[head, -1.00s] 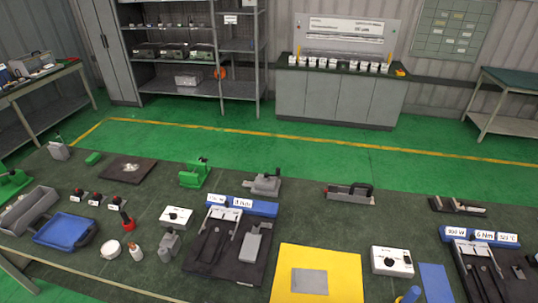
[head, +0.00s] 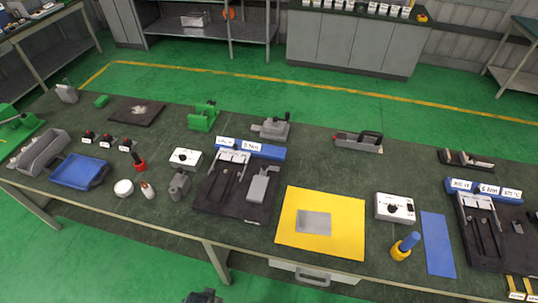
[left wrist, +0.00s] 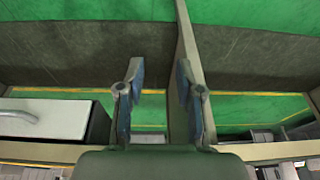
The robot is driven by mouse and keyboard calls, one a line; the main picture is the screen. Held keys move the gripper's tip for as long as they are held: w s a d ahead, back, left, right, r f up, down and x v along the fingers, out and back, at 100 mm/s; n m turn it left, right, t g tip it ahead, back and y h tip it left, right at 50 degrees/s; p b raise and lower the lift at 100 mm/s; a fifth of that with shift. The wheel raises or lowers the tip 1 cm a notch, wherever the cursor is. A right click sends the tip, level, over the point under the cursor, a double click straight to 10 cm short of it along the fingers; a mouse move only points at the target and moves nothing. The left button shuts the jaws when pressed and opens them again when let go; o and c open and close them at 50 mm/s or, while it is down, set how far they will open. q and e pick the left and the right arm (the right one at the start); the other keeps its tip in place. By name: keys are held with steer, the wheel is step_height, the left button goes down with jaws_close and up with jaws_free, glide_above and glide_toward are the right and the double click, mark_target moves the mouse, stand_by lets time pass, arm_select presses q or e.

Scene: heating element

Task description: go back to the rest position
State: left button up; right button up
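My left gripper (left wrist: 160,92) shows in the left wrist view with its two fingers apart and nothing between them. A small dark part at the bottom edge of the head view (head: 203,297) looks like the same gripper, low in front of the workbench (head: 140,208) and apart from it. My right gripper is in neither view.
The workbench holds a blue tray (head: 80,171), a yellow mat (head: 343,232) with a grey plate (head: 313,222), a white control box (head: 394,208) and black fixtures (head: 218,204). A drawer (head: 316,273) sits under its front edge. Green floor is clear in front.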

arm_select(q)
steer(key=s+f+g+b, duration=0.1)
steer(key=s+f, duration=0.2)
steer(key=f, duration=0.8)
steer(key=s+f, duration=0.4)
steer(key=f, duration=0.7)
steer(key=s+a+f+g, duration=0.1)
steer(key=s+a+f, duration=0.1)
steer(key=s+f, duration=0.9)
steer(key=s, duration=0.3)
steer(key=shift+a+f+b, duration=0.25)
steer(key=shift+a+b, duration=0.05)
steer(key=shift+b, duration=0.1)
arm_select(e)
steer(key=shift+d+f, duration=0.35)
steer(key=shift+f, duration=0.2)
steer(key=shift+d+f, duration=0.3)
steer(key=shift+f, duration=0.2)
arm_select(q)
steer(key=shift+a, duration=0.1)
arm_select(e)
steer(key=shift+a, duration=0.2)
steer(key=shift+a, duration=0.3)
